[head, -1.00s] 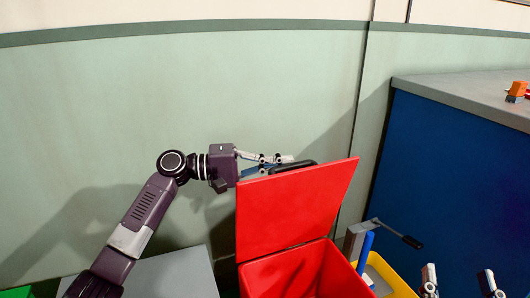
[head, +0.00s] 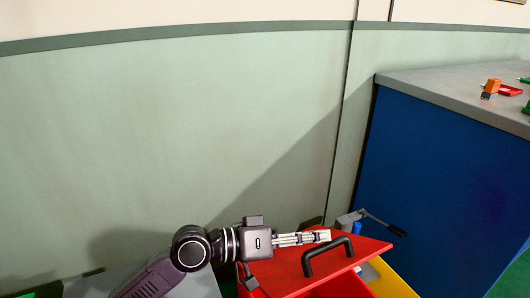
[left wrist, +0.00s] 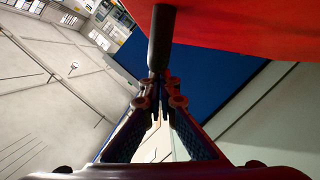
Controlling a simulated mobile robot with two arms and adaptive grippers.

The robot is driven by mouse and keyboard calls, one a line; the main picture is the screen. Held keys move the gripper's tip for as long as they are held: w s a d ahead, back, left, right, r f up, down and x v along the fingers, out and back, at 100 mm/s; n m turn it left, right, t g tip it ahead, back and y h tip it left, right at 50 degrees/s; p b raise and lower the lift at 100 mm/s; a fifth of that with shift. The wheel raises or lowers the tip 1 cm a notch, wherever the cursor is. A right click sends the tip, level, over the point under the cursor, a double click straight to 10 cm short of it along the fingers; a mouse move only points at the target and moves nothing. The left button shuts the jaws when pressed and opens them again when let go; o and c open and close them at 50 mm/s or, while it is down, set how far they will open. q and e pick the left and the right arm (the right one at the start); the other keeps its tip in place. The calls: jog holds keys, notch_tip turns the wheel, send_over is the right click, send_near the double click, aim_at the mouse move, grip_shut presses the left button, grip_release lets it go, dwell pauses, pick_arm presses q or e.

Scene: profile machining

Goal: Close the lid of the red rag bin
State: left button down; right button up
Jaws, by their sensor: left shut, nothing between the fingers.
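The red rag bin (head: 345,287) stands at the bottom centre of the head view, cut by the frame edge. Its red lid (head: 285,263) is tilted forward, partly lowered, with the interior showing beneath its front edge. A black handle (head: 328,256) stands up from the lid's outer face. My left gripper (head: 322,237) is shut and empty, at the lid's back part behind the handle; I cannot tell whether it touches. In the left wrist view the shut fingers (left wrist: 163,90) point towards the black handle (left wrist: 161,40), with the red lid (left wrist: 245,22) above. My right gripper is out of view.
A yellow bin (head: 392,280) stands right of the red bin, with a grey and black tool (head: 372,220) near it. A blue cabinet (head: 430,190) with a grey top is at right. A grey box (head: 200,287) is at bottom left. The green wall stands behind.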

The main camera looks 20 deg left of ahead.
aim_at(330, 278)
pick_arm(q)
jog(key=s+d+f, duration=0.1)
jog(key=f, duration=0.1)
jog(key=s+d+f+m, duration=0.1)
jog(key=d+f, duration=0.1)
jog(key=s+d+f+m, duration=0.1)
jog(key=s+f, duration=0.1)
jog(key=f, duration=0.1)
jog(key=shift+d+y, duration=0.2)
jog(key=shift+y, duration=0.2)
jog(key=shift+s+d+f, duration=0.15)
jog(key=shift+d+f, duration=0.1)
jog(key=shift+f, duration=0.35)
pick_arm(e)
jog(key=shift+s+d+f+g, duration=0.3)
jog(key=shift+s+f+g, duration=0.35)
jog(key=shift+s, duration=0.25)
